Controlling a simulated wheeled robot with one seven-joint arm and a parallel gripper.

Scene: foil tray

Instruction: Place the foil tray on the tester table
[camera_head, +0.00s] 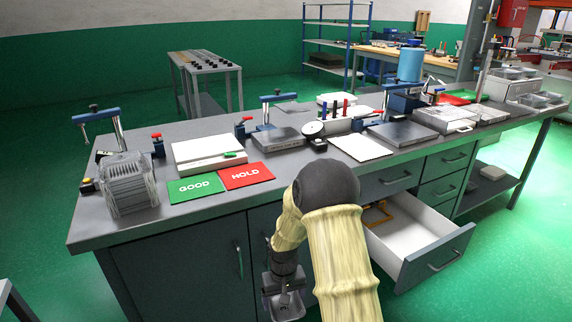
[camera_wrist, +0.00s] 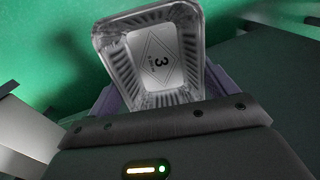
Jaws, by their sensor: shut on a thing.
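The foil tray is a shallow silver tray with ribbed walls. In the wrist view the foil tray (camera_wrist: 193,42) shows its open inside and a diamond mark with a 3 on its floor. My gripper (camera_wrist: 160,98) is shut on its near end. In the head view my gripper (camera_head: 284,272) hangs low in front of the workbench, with the tray (camera_head: 286,305) below it near the bottom edge. A small grey table (camera_head: 213,62) with several dark round pieces on top stands behind the bench at left; I cannot tell if it is the tester table.
The long workbench (camera_head: 130,226) carries a silver ribbed stack (camera_head: 130,185), green GOOD and red HOLD cards (camera_head: 246,175), clamps and gauges. An open drawer (camera_head: 420,240) juts out right of my arm. Green floor is clear around the small table.

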